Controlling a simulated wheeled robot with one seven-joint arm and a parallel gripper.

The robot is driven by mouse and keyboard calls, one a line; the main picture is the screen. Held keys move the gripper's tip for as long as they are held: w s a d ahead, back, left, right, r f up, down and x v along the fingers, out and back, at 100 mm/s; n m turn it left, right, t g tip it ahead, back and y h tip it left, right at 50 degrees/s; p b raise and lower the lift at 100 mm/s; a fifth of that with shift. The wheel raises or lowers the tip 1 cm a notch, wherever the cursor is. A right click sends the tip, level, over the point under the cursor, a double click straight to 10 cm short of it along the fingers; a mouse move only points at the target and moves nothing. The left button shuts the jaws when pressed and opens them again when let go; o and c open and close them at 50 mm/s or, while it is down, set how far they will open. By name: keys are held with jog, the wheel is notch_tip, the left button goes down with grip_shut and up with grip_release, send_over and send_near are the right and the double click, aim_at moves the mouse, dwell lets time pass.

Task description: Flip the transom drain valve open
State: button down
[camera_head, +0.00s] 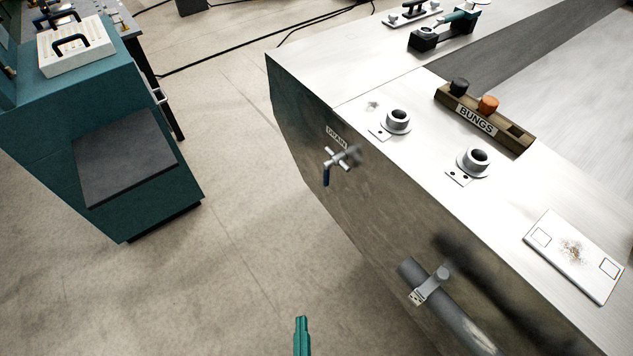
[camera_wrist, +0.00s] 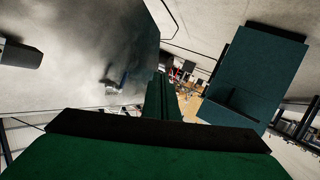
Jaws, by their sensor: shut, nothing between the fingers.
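The transom drain valve (camera_head: 340,158) sits on the metal side face of the pontoon, under a small label reading DRAIN.
A capped pipe (camera_head: 445,305) projects along the pontoon's side, right of my gripper. The pontoon top holds a BUNGS rack (camera_head: 486,118), two round fittings and a white plate (camera_head: 573,255). A teal cabinet (camera_head: 100,130) stands at left. Bare floor lies between.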

aim_at(326, 175)
jog(key=w+a+f+n+h, duration=0.1)
jog(key=w+f+n, duration=0.15)
jog(key=w, duration=0.65)
jog(key=w+a+f+n+h, duration=0.2)
jog(key=w+n, duration=0.2)
jog(key=w, duration=0.6)
jog(key=w+r+n+t+h, duration=0.2)
jog(key=w+r+n+h, duration=0.1)
jog(key=w+r, duration=0.7)
jog(key=w+h, duration=0.1)
jog(key=w, duration=0.2)
jog(key=shift+w+a+r+h, duration=0.15)
jog(key=shift+w+r+h, duration=0.1)
jog(key=shift+w+h, duration=0.15)
jog(key=w+d, duration=0.6)
jog(key=d, duration=0.1)
jog(key=shift+w, duration=0.2)
